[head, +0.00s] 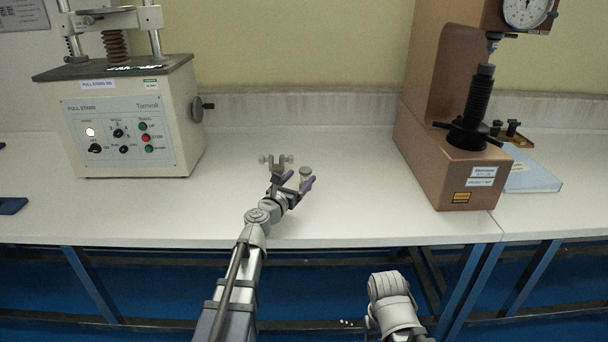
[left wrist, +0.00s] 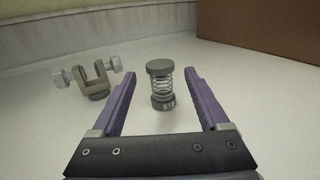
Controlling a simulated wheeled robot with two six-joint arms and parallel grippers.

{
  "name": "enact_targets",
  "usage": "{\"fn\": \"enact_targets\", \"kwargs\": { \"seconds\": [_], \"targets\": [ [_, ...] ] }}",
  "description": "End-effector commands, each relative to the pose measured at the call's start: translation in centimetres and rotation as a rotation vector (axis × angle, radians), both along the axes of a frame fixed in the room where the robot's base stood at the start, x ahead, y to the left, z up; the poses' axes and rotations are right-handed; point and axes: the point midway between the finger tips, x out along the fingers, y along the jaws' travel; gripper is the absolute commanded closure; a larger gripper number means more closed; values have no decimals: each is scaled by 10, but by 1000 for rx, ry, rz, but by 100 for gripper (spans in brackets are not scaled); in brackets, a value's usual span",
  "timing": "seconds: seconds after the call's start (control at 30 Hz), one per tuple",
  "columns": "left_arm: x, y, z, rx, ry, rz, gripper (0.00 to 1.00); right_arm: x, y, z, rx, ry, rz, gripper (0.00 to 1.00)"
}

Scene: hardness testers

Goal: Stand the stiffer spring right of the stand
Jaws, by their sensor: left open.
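A small spring (head: 306,172) with grey end caps stands upright on the bench; its coil and a marked base show in the left wrist view (left wrist: 160,84). The mark is too small to read surely. My left gripper (head: 297,180) is open, with its purple fingers on either side of the spring and a gap to each. A grey fork-shaped clamp (left wrist: 93,80) with two side screws stands left of the fingers. The pull stand (head: 125,125) is at the left, with a brown coil spring (head: 115,45) under its crosshead.
A brown hardness tester (head: 450,160) stands at the right, with a blue book (head: 530,178) and a small wooden tray (head: 512,136) beside it. The white bench is clear between the pull stand and the clamp. A blue object (head: 12,205) lies at the left edge.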

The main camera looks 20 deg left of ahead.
Motion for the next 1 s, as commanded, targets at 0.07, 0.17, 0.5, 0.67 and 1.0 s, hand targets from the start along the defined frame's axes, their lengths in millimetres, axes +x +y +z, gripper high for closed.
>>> {"fn": "enact_targets", "kwargs": {
  "seconds": [0.07,0.17,0.5,0.67,1.0],
  "targets": [
    [-22,2,0,0,0,1,22,0,0,0,0,0,0,40],
    [-43,7,0,0,0,2,22,0,0,0,0,0,0,40],
    [-78,14,0,0,0,-1,22,0,0,0,0,0,0,40],
    [-77,15,0,0,0,-1,22,0,0,0,0,0,0,40],
    [-77,15,0,0,0,-1,22,0,0,0,0,0,0,40]
  ]
}}
